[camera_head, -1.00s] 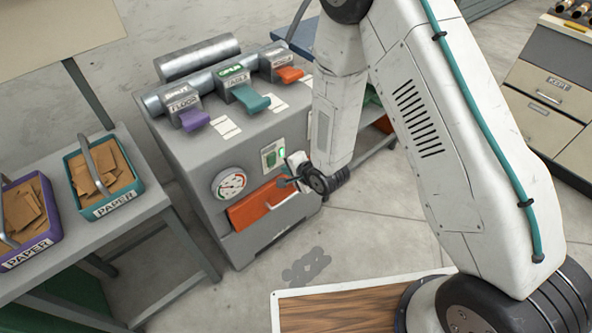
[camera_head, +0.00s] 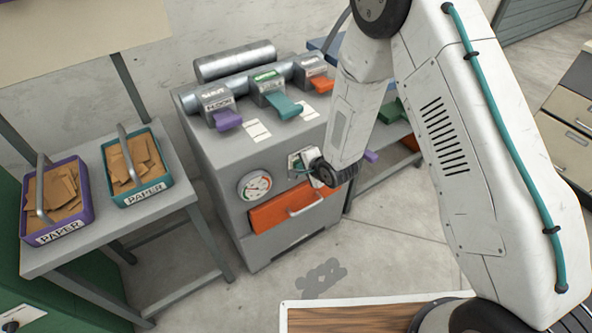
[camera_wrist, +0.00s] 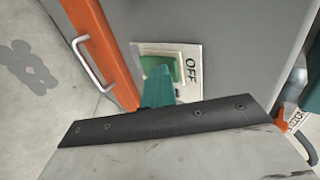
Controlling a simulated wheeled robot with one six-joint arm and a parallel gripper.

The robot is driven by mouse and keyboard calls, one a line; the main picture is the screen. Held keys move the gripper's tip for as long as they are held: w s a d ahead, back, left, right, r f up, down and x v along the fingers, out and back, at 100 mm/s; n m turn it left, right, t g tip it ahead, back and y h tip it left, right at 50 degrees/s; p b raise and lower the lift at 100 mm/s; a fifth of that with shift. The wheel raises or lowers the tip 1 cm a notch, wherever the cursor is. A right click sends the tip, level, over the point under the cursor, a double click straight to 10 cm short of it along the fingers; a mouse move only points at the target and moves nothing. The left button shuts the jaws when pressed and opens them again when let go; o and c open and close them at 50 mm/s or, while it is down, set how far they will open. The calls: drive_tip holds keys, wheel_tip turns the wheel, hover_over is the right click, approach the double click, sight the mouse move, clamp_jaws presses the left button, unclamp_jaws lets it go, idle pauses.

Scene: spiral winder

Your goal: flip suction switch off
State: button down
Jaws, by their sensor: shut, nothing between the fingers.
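The suction switch (camera_wrist: 160,65) is a green rocker on a white plate marked OFF in the wrist view. In the head view its white plate (camera_head: 298,160) is on the front of the grey machine, right of the round gauge (camera_head: 254,185) and mostly behind my gripper (camera_head: 303,170). My gripper is shut and empty, right at the switch. In the wrist view its teal fingers (camera_wrist: 158,88) overlap the lower part of the rocker. I cannot tell whether they touch it. The rocker's position is not clear.
An orange drawer (camera_head: 290,207) with a metal handle lies below the switch. Purple, teal and orange levers (camera_head: 283,106) stand on the machine's top. Paper baskets (camera_head: 137,197) sit on a bench at left. A wooden board (camera_head: 350,318) is in front, with bare floor between.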

drive_tip(key=shift+d+r, duration=0.15)
drive_tip(key=shift+r, duration=0.6)
drive_tip(key=v, duration=1.3)
drive_tip(key=shift+s, duration=0.15)
drive_tip(key=shift+d+f, duration=0.1)
drive_tip(key=shift+d, duration=0.05)
